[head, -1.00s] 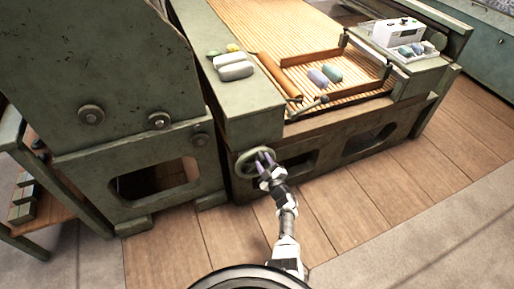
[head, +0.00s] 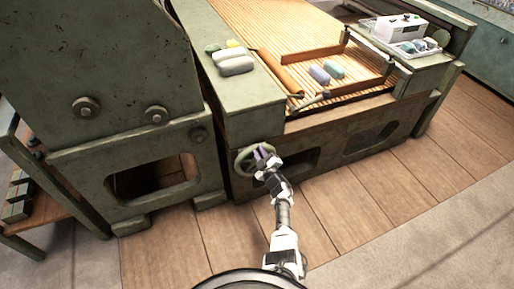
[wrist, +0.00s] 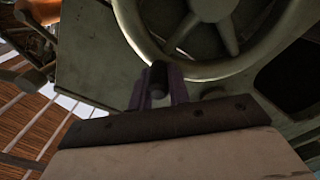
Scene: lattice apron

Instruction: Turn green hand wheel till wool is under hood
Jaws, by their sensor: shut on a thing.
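The green hand wheel (head: 240,166) is on the low front of the green machine frame, and its rim and spokes fill the top of the wrist view (wrist: 240,66). My gripper (head: 262,153) is at the wheel. In the wrist view its purple fingers (wrist: 158,88) are shut on the wheel's dark handle (wrist: 157,73). A blue-grey bundle (head: 319,75) and a greenish one (head: 334,69), seemingly wool, lie on the slatted lattice (head: 270,25) between wooden rails. A large green housing (head: 90,60) stands at the left; I cannot tell whether it is the hood.
Grey, green and yellow bundles (head: 236,67) lie on the green side ledge. A white box (head: 400,28) and a tray of bundles (head: 420,47) are at the right. A wooden shelf (head: 45,210) stands at far left. The plank floor at front right is clear.

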